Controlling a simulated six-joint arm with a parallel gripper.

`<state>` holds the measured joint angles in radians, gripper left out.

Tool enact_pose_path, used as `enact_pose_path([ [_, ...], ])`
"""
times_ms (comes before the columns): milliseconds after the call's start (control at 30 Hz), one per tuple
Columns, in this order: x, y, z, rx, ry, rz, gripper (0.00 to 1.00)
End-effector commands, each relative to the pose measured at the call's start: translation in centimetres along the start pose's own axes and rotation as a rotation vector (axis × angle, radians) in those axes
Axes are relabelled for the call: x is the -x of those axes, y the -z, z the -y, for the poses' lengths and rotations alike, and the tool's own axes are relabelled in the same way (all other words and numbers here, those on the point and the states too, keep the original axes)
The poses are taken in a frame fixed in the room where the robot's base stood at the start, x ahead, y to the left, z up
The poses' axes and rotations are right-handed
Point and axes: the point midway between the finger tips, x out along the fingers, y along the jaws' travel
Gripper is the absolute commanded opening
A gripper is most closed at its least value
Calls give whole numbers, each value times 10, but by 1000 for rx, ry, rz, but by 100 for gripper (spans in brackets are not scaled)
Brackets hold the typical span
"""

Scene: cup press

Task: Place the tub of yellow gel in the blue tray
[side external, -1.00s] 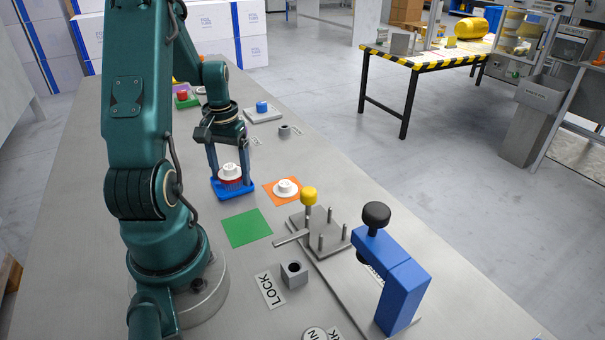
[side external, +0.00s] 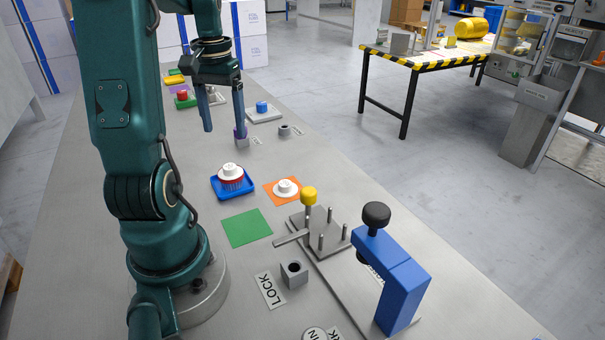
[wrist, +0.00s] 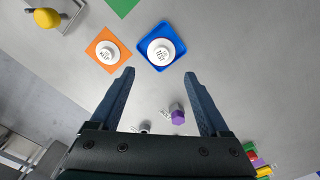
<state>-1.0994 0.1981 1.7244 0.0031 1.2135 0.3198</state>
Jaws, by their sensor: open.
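The blue tray (side external: 217,192) lies flat on the table and also shows in the wrist view (wrist: 145,50). A tub with a white lid and red side (side external: 231,176) stands upright in the tray; its lid shows in the wrist view (wrist: 160,51). Its contents are hidden, and I see no yellow gel. My gripper (side external: 224,130) is open and empty, above and behind the tray and apart from the tub. Its fingers are spread wide in the wrist view (wrist: 159,74).
A white-lidded piece (side external: 286,187) sits on an orange mat (side external: 271,193) right of the tray. A green mat (side external: 247,229) lies bare in front. A yellow-knobbed fixture (side external: 318,238) and blue press (side external: 402,290) stand front right. A purple-topped piece (wrist: 177,115) is below my gripper.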

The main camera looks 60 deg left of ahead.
Motion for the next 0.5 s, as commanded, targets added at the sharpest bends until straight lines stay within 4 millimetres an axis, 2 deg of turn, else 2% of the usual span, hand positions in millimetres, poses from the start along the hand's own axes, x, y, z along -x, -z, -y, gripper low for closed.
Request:
enact_pose_path([
  [133,12,-8,-36,-95,12,-55,80],
  [233,23,-25,-77,-212,15,-129,80],
  [400,33,-76,-138,-430,-22,-270,80],
  [500,34,-110,-161,-548,-67,-344,80],
])
